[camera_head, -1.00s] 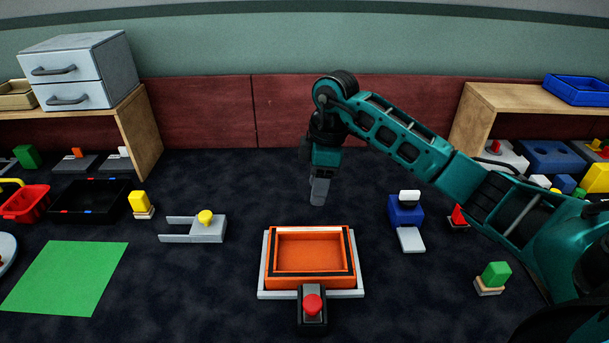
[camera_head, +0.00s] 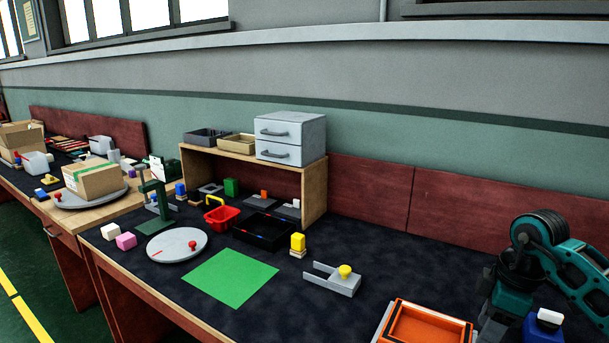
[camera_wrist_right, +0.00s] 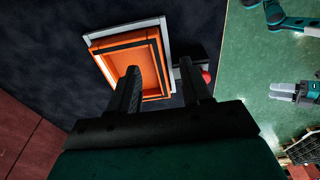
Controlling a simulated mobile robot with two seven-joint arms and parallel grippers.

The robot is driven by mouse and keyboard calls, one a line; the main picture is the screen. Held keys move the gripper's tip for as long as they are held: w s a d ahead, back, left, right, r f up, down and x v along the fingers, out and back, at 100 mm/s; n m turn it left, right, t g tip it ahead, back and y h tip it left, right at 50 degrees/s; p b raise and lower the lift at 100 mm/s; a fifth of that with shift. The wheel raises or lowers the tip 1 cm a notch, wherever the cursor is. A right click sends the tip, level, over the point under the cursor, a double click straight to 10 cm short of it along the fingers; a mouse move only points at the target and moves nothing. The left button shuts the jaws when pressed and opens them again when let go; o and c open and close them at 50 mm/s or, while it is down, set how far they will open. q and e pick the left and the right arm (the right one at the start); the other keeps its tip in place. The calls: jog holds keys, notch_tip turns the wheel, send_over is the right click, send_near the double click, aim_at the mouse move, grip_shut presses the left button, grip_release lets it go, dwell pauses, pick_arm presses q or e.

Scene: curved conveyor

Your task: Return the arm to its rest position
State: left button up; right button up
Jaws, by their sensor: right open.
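My right arm (camera_head: 575,265) comes in from the right edge of the head view, bent downward over the dark table. In the right wrist view its gripper (camera_wrist_right: 160,80) is open, with two dark fingers apart and nothing between them gripped. The orange tray (camera_wrist_right: 135,60) on its light base lies on the table beyond the fingertips. In the head view the orange tray (camera_head: 425,328) is cut off by the bottom edge, left of the right gripper, whose fingertips are out of frame. My left gripper is not seen in the head view; a teal arm and grey gripper show at the right of the wrist view.
A blue block piece (camera_head: 543,328) stands close to my right arm. A grey fork-shaped holder with a yellow knob (camera_head: 338,280), a green mat (camera_head: 230,276) and a shelf with grey drawers (camera_head: 290,137) stand farther left. The table between holder and arm is mostly clear.

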jog(key=a+r+n+t+y, duration=0.25)
jog(key=a+n+y, duration=0.5)
jog(key=a, duration=1.15)
notch_tip(320, 180, up, 11)
jog(key=a+m+t+y, duration=0.2)
jog(key=m+t+y, duration=0.5)
jog(key=t, duration=0.5)
jog(key=s+d+f+m+t+h, duration=0.2)
jog(key=s+d+f+m+h, duration=0.1)
jog(key=d+f+m+h, duration=1.15)
jog(key=s+a+f+n+g, duration=0.2)
jog(key=s+f+g, duration=0.4)
jog(key=s, duration=0.5)
jog(key=s+a+f+n+g, duration=0.2)
jog(key=s+f+g, duration=0.3)
jog(key=s+g, duration=0.4)
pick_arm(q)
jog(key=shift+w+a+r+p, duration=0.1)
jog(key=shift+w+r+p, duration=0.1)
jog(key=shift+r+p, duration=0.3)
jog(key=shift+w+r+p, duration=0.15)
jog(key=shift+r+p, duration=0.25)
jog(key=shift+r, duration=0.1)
pick_arm(e)
jog(key=w+a+f+t, duration=0.3)
jog(key=w+f+t, duration=0.3)
jog(key=t, duration=0.2)
jog(key=shift+w+f+n+y, duration=0.15)
jog(key=shift+f+n+y, duration=0.2)
jog(key=shift+n+y, duration=0.05)
